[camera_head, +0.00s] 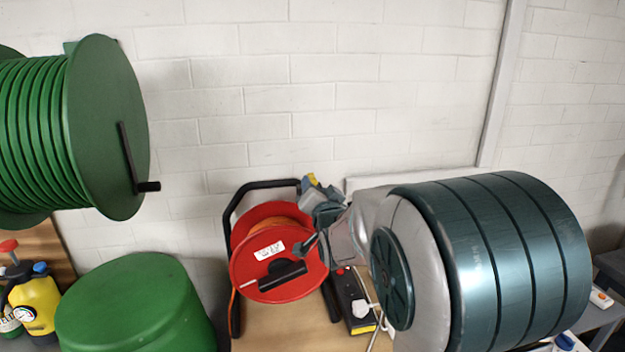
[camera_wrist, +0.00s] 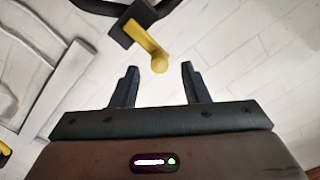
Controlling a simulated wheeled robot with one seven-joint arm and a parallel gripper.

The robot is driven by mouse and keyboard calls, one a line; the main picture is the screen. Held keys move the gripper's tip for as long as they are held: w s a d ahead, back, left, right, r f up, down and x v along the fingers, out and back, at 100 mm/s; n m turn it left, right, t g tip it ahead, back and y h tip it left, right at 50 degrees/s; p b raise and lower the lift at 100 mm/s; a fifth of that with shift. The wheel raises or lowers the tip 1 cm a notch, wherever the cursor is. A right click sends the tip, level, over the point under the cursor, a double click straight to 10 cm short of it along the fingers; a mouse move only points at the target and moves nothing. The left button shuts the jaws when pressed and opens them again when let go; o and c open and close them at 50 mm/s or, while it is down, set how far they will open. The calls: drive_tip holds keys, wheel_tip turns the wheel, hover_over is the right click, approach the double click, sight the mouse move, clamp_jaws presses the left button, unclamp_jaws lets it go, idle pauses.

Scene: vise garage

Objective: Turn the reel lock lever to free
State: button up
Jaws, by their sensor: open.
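The reel lock lever (camera_wrist: 148,40) is yellow with a round knob at its end and sits on a dark block (camera_wrist: 121,33) in the wrist view. A bit of yellow (camera_head: 311,179), seemingly the lever, shows above the red cable reel (camera_head: 252,277) in the head view, partly hidden by my gripper (camera_head: 318,200). In the wrist view my gripper (camera_wrist: 160,76) is open and empty. The knob lies just beyond the fingertips, between them in the picture, with no contact visible. I cannot tell the exact depth gap.
The reel's black tube frame (camera_head: 228,215) stands on a wooden top (camera_head: 275,328). A black power strip (camera_head: 352,300) with a white cable is right of it. A large green reel (camera_head: 105,125) and a green rounded container (camera_head: 135,300) are left. A white wall (camera_head: 300,90) is behind.

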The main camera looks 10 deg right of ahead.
sight(313, 182)
drive_tip(key=shift+w+p, duration=0.5)
drive_tip(key=shift+w, duration=1.6)
